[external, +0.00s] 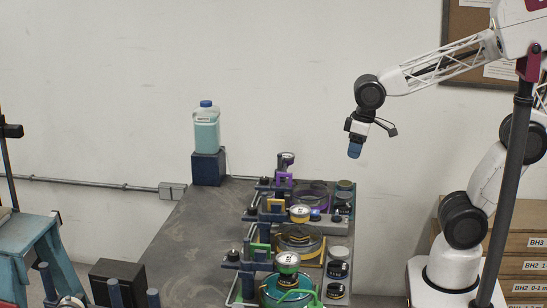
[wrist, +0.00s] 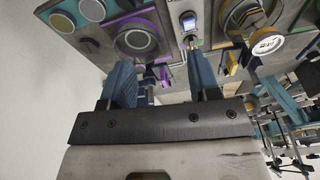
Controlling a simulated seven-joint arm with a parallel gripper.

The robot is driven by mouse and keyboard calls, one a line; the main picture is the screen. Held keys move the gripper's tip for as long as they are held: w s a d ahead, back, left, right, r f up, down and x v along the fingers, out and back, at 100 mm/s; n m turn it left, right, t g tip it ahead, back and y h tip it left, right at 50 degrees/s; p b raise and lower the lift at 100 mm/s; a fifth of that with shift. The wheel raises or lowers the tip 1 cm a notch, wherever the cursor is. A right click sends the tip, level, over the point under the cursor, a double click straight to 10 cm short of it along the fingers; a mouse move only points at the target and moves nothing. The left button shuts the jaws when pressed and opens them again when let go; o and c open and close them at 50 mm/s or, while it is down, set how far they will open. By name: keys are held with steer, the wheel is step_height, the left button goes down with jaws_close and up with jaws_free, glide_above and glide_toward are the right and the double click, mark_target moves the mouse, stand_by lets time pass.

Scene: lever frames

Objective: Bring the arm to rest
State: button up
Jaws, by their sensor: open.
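My arm is raised on the right of the external view. My gripper (external: 355,151) hangs in the air above the right far end of the grey bench, touching nothing. In the wrist view its two blue fingers (wrist: 162,78) stand apart with nothing between them. Below it on the bench are lever frames in a row: a purple one (external: 309,196), a yellow one (external: 299,240) and a green one (external: 289,287). In the wrist view the purple frame (wrist: 135,38) lies beyond the left finger and a yellow-ringed gauge (wrist: 267,42) is at the right.
A jug of pale green liquid (external: 206,130) stands on a dark blue block (external: 208,168) at the bench's far left corner. The bench's left part (external: 195,240) is bare. Labelled boxes (external: 521,265) stand at right. A dark pole (external: 505,190) rises before my arm.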

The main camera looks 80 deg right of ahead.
steer(key=s+d+f+n, duration=0.1)
steer(key=s+d+f, duration=0.1)
steer(key=s, duration=0.6)
steer(key=shift+t, duration=0.3)
stand_by(0.7)
